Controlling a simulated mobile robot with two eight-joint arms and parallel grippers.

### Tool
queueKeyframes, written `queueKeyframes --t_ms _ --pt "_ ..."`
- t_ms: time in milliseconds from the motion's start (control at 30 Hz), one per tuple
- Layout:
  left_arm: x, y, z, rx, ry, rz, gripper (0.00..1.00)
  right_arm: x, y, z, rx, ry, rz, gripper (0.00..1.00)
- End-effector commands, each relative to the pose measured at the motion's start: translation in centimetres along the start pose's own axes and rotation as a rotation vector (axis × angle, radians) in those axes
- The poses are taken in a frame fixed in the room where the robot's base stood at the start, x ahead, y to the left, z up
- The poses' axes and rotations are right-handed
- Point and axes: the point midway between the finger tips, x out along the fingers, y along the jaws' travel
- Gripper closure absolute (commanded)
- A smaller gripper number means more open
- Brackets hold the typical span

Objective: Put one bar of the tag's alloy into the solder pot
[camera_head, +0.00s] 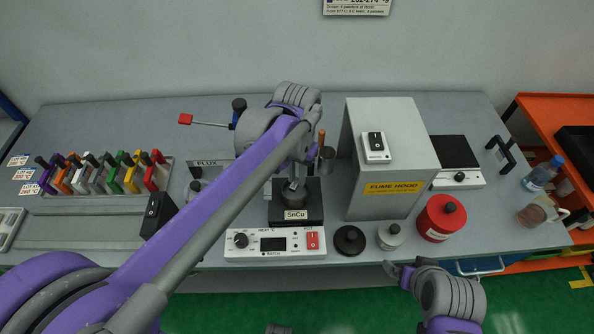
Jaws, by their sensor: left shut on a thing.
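The solder pot (297,198) stands in the middle of the bench, with a tag (295,215) reading SnCu on its dark base. My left gripper (294,178) is over the pot, mostly hidden by its own wrist and arm. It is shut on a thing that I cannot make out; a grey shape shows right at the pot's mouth. I cannot tell whether it touches the pot. My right gripper (399,272) is low in front of the bench, apart from everything; its jaw gap is unclear. No alloy bar can be clearly identified.
A rack (165,180) of several coloured, dark-handled items stands left. The heat control box (275,244) lies before the pot.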

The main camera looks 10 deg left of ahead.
Motion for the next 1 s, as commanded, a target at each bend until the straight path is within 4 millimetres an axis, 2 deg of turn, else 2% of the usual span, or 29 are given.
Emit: queueKeyframes --t_ms 133,433,467,633,1000 --pt "0.91 -0.01 0.01 0.0 0.0 0.0 1.0 0.52 0.0 0.52 0.0 -0.004 0.0 0.0" --pt "0.91 -0.02 -0.05 0.0 0.001 0.0 1.0 0.49 0.0 0.5 0.0 -0.004 0.0 0.0" --pt "0.91 -0.01 -0.05 0.0 0.001 0.0 0.76 0.49 0.0 0.5 0.0 -0.004 0.0 0.0" --pt "0.91 -0.01 -0.04 0.0 0.001 0.0 0.46 0.5 0.0 0.5 0.0 -0.004 0.0 0.0" --pt "0.64 -0.01 -0.05 0.0 0.001 0.0 0.46 0.34 0.0 0.34 0.0 -0.003 0.0 0.0"
